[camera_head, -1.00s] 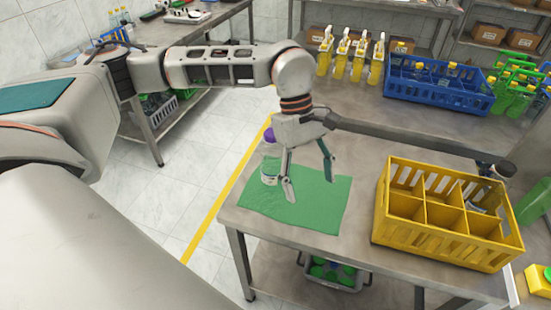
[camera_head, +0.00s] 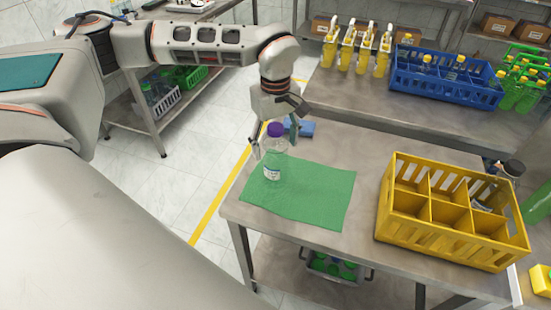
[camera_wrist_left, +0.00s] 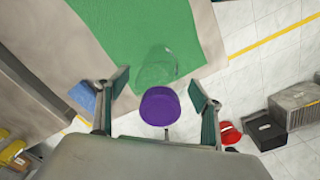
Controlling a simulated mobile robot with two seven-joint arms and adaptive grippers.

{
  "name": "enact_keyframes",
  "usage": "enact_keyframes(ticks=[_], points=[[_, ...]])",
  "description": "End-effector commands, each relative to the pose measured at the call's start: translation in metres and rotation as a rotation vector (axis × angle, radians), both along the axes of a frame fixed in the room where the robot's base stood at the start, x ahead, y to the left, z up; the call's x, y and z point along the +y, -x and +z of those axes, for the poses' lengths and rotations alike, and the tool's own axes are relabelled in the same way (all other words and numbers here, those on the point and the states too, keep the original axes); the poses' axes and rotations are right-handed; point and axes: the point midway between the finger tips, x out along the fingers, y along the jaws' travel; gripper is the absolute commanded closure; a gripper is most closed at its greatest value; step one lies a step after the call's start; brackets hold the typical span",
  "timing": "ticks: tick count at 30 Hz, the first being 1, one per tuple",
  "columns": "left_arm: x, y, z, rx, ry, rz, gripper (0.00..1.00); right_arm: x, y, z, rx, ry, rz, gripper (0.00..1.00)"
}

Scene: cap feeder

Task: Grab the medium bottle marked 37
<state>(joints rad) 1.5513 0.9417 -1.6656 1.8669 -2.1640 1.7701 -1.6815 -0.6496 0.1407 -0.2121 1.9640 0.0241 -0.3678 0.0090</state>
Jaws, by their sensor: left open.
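A clear bottle with a purple cap (camera_head: 274,164) stands upright on the green mat (camera_head: 325,198). It has a small white label, but I cannot read its number. My left gripper (camera_head: 273,142) is open, just behind the bottle's top. In the left wrist view, the purple cap (camera_wrist_left: 160,106) lies between the two spread fingers of the left gripper (camera_wrist_left: 162,92), with a gap on each side. The clear body of the bottle extends beyond the cap over the mat. My right gripper is not in view.
A yellow divided crate (camera_head: 452,236) stands on the table to the right. A blue item (camera_head: 304,128) lies behind the mat. At the back are yellow spray bottles (camera_head: 356,50) and a blue crate (camera_head: 445,88). A dark-capped object (camera_head: 514,168) is behind the yellow crate.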

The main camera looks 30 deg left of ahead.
Motion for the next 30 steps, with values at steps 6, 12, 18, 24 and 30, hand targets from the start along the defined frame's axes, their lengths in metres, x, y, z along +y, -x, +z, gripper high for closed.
enact_keyframes(ticks=[6, 12, 18, 24, 30], points=[[0.0, 0.0, -0.009, -0.001, 0.0, -0.001, 0.33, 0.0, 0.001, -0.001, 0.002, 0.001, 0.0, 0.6], [0.0, 0.0, -0.009, 0.0, 0.001, -0.001, 0.52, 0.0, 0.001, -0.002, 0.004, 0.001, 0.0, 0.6], [-0.001, 0.0, -0.009, 0.0, 0.001, -0.001, 0.7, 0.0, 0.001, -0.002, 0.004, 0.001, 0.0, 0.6], [-0.001, 0.0, -0.008, 0.0, 0.001, -0.001, 0.7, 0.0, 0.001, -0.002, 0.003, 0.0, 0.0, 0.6], [-0.001, -0.001, 0.001, -0.003, 0.001, 0.0, 0.7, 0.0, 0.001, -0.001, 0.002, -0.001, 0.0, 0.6]])
